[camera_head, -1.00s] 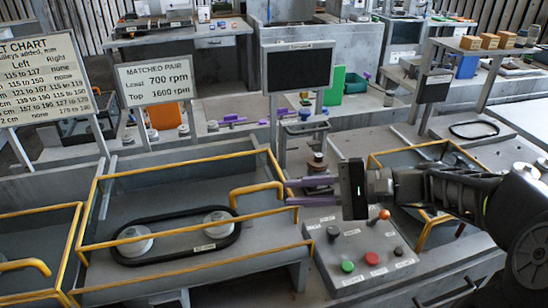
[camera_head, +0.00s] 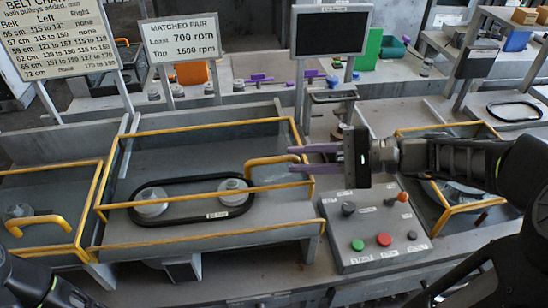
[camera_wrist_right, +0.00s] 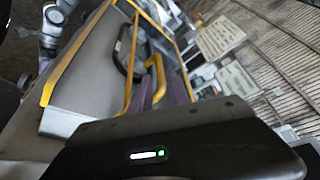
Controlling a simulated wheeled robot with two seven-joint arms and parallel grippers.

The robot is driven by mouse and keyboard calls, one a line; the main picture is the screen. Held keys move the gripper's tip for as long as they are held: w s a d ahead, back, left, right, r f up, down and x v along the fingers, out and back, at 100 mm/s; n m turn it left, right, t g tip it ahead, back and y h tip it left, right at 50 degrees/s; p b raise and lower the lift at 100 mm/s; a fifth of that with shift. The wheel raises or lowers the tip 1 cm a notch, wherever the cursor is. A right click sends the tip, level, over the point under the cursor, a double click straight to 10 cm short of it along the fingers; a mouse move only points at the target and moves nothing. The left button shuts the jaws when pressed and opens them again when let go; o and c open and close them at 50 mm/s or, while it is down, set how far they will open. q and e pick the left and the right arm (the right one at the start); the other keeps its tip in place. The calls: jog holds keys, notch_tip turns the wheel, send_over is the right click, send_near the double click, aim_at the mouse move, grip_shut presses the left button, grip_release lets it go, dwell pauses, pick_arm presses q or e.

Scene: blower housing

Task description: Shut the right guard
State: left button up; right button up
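The middle bay has a yellow-framed clear guard (camera_head: 205,197) with a bent yellow handle (camera_head: 262,162) near its right side. The frame stands above the bay's front rail; I cannot tell how far it is swung. Which guard is called right is not labelled legibly. My right gripper (camera_head: 290,158) comes from the right, open, its two purple fingers apart at the handle's right end. The right wrist view shows the yellow handle (camera_wrist_right: 159,75) around the purple fingers, with no clear grip. My left gripper is out of view; only dark arm parts show at bottom left.
Under the guard a black belt (camera_head: 175,218) runs around two pale pulleys. A control box (camera_head: 375,225) with buttons and a lever stands just right, below my right gripper. Yellow-framed bays stand at left (camera_head: 50,164) and right (camera_head: 445,128).

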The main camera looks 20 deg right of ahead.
aim_at(284, 160)
jog(key=p+x, duration=0.1)
jog(key=x, duration=0.4)
jog(key=shift+w+a+f, duration=0.1)
jog(key=shift+w+a, duration=0.2)
jog(key=shift+c, duration=0.4)
grip_shut()
dwell(0.7)
